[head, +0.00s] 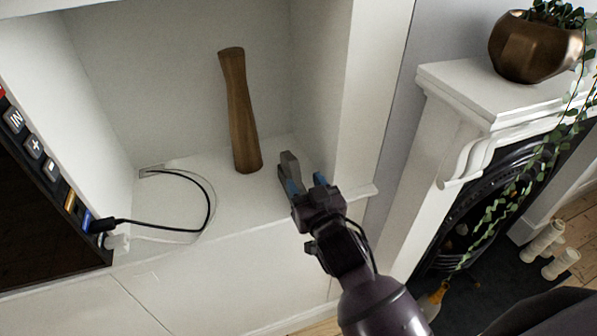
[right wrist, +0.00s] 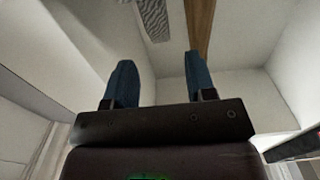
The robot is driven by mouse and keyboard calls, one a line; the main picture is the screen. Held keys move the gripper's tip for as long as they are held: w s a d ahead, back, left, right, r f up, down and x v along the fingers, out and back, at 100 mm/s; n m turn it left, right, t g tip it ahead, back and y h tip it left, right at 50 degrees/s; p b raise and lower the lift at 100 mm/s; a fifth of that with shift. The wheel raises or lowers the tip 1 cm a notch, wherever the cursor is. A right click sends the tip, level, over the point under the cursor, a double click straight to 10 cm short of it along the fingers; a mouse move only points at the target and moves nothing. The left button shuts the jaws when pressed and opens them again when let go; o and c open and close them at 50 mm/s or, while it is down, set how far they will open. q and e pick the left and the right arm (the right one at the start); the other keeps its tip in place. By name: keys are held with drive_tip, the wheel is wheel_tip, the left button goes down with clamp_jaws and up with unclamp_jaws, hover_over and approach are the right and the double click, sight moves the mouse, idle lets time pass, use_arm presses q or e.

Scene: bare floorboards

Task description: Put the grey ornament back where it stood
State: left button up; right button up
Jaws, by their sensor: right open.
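The grey ornament (head: 290,162) is on the white alcove shelf, right of the brown wooden vase, just past my right gripper's fingertips. Its lower part is hidden by the gripper in the head view. In the right wrist view the ornament (right wrist: 154,18) looks grey and textured, ahead of the gap between the blue fingers and cut off by the top edge. My right gripper (head: 306,184) is open, with nothing seen gripped between its fingers; they also show spread in the right wrist view (right wrist: 160,82). My left gripper is not in view.
The tall brown vase (head: 240,112) stands upright close to the ornament. A black cable (head: 185,175) loops over the shelf's left part, beside a dark panel (head: 40,215). The alcove's right wall (head: 345,90) is close to my gripper. A fireplace (head: 455,130) with a bronze planter (head: 532,48) is at right.

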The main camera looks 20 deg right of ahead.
drive_tip(key=shift+s, duration=2.55)
drive_tip(key=s+d+f+g, duration=0.2)
drive_tip(key=s+d+f, duration=0.1)
drive_tip(key=s+f, duration=0.2)
drive_tip(key=s+d+f+g, duration=0.2)
drive_tip(key=s+d+f, duration=0.2)
drive_tip(key=f, duration=0.5)
drive_tip(key=s+d+f+g, duration=0.2)
drive_tip(key=s+d+f, duration=0.1)
drive_tip(key=s+f, duration=0.3)
wheel_tip(320, 180, down, 2)
drive_tip(key=shift+d+f+n+g+h, duration=0.1)
drive_tip(key=shift+d+n+g+h, duration=0.2)
drive_tip(key=shift+d+h, duration=0.1)
drive_tip(key=shift+s, duration=0.1)
